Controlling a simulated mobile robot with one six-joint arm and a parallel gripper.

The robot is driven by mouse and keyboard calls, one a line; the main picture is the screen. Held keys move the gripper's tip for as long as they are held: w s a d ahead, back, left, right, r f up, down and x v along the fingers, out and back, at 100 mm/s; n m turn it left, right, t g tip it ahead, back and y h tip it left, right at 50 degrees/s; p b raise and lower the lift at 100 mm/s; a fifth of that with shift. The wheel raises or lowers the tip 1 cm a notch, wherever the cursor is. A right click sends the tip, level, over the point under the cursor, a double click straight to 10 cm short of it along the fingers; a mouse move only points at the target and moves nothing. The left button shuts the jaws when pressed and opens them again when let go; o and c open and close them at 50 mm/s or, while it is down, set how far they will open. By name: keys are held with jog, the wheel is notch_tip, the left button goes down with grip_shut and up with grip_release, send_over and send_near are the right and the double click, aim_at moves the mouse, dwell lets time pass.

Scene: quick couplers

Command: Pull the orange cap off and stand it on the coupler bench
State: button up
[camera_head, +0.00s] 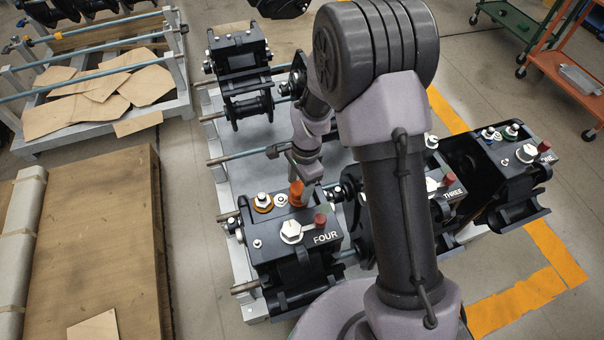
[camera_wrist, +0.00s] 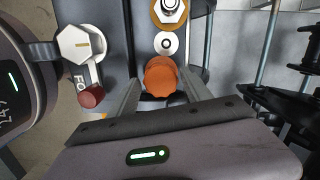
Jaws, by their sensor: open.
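The orange cap (camera_head: 296,191) stands upright on the top face of the black unit marked FOUR (camera_head: 275,240), near its back edge. In the wrist view the orange cap (camera_wrist: 160,77) sits between my two finger tips. My gripper (camera_head: 305,180) is open, with one finger on each side of the cap; I cannot tell if they touch it. It also shows in the wrist view (camera_wrist: 163,84). No label names the coupler bench; a wooden-topped surface (camera_head: 95,250) stands at the left.
Beside the cap are a small silver fitting (camera_wrist: 166,43), a fitting on an orange-brown ring (camera_head: 263,203), a white hex knob (camera_head: 291,232) and a red-ended lever (camera_head: 320,220). Other black units stand around on a grey frame. Cardboard (camera_head: 95,325) lies on the wooden top, otherwise mostly clear.

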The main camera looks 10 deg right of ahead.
jog(key=shift+a+f, duration=0.1)
jog(key=shift+f, duration=0.8)
jog(key=c, duration=1.2)
jog(key=shift+r, duration=0.15)
grip_shut()
